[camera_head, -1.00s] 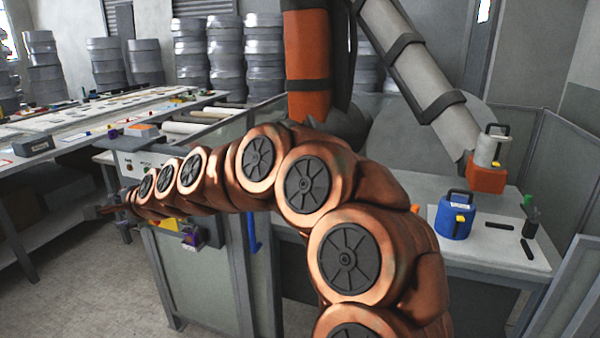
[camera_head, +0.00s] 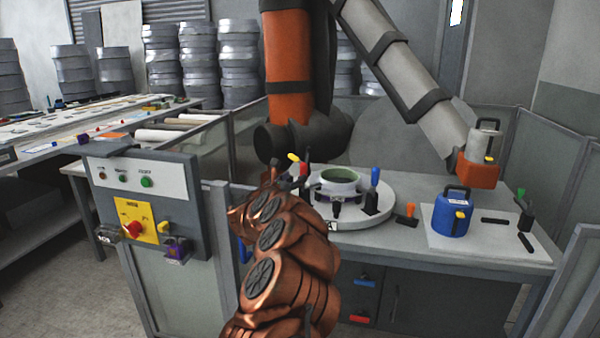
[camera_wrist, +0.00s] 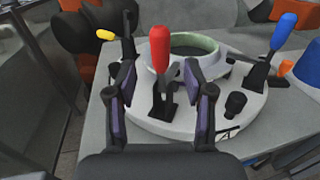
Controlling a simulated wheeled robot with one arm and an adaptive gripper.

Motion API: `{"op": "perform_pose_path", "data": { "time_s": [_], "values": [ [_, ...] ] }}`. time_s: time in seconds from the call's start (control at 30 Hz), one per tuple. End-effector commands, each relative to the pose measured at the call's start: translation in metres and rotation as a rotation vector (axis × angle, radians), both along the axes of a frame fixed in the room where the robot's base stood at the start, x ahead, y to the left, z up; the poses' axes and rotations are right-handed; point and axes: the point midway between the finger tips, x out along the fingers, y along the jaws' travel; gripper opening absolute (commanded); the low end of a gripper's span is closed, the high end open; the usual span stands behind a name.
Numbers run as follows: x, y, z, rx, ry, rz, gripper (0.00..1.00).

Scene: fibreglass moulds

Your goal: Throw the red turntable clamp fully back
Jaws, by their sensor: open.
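The red clamp handle (camera_wrist: 160,58) stands nearly upright on its black base at the near rim of the round turntable (camera_wrist: 252,108) in the wrist view. My gripper (camera_wrist: 160,80) is open, with a finger on each side of the clamp. In this view the handle shows between the fingers, but I cannot tell whether they touch it. In the head view the red handle (camera_head: 304,171) is small and partly hidden by my gripper and arm. The turntable (camera_head: 385,212) carries a green-lined ring mould (camera_head: 340,181).
A yellow-handled clamp (camera_wrist: 105,35) and a blue-handled clamp (camera_wrist: 283,32) stand on either side. A black knob (camera_wrist: 235,103) is near the right finger. A blue canister (camera_head: 453,214) sits on the table at right. A control box (camera_head: 140,205) stands at left.

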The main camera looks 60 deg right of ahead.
Motion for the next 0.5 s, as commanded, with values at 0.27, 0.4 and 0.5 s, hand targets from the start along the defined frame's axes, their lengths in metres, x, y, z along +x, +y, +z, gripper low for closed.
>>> {"op": "perform_pose_path", "data": {
  "time_s": [0.27, 0.4, 0.5],
  "values": [
    [0.001, -0.021, 0.002, -0.003, 0.001, -0.006, 0.53],
    [0.004, -0.034, 0.002, -0.001, 0.002, -0.002, 0.53],
    [0.005, -0.042, 0.002, -0.003, 0.0, -0.004, 0.53]
  ]
}}
